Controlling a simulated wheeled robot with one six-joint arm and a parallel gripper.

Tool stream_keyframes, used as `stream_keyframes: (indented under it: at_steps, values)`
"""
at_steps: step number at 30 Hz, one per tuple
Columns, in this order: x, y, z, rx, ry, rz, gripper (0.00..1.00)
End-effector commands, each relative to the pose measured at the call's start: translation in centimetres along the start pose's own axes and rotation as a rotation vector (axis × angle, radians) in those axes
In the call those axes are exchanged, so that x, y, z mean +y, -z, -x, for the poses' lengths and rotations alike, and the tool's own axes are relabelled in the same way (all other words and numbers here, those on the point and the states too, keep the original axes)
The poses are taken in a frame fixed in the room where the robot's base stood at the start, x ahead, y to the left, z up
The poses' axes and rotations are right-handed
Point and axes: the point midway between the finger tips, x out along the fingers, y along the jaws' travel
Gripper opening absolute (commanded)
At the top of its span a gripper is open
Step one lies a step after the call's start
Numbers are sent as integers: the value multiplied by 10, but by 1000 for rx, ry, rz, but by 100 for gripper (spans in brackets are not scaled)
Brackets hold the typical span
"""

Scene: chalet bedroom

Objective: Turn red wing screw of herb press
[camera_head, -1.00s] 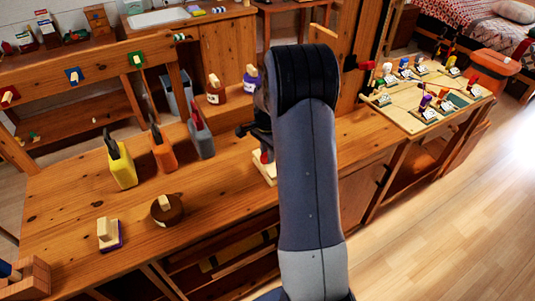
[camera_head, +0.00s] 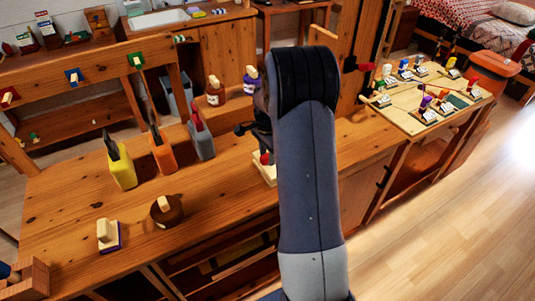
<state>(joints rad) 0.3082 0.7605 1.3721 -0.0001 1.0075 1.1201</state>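The herb press is mostly hidden behind my arm. A pale wooden base (camera_head: 265,174) shows at the arm's left edge on the bench, with a small red part (camera_head: 264,158) above it. I cannot tell whether that red part is the wing screw. My gripper (camera_head: 246,130) shows only as a dark piece to the left of my arm, above and close to the red part. Its fingertips are not clear, so I cannot tell if it is open, shut or touching the red part.
Yellow (camera_head: 121,168), orange (camera_head: 163,152) and grey (camera_head: 201,140) holders stand left on the wooden bench (camera_head: 200,235). A brown round pot (camera_head: 167,211) and a block (camera_head: 108,236) sit in front. A board with coloured pieces (camera_head: 400,117) lies at right.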

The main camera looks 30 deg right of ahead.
Motion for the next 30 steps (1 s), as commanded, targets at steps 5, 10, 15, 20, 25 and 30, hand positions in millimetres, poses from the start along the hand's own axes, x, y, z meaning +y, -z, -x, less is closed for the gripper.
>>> stream_keyframes:
  at_steps: [5, 10, 15, 20, 25, 30]
  values:
    - [0, 0, 0, -1, -1, 0, 42]
    - [0, 0, 1, 0, -1, 0, 42]
    - [-1, 0, 22, 2, 4, 0, 42]
    - [-1, 0, 55, 2, 5, 0, 42]
    - [0, 0, 86, 2, 3, 0, 42]
    - [0, 0, 104, 0, 1, 0, 42]
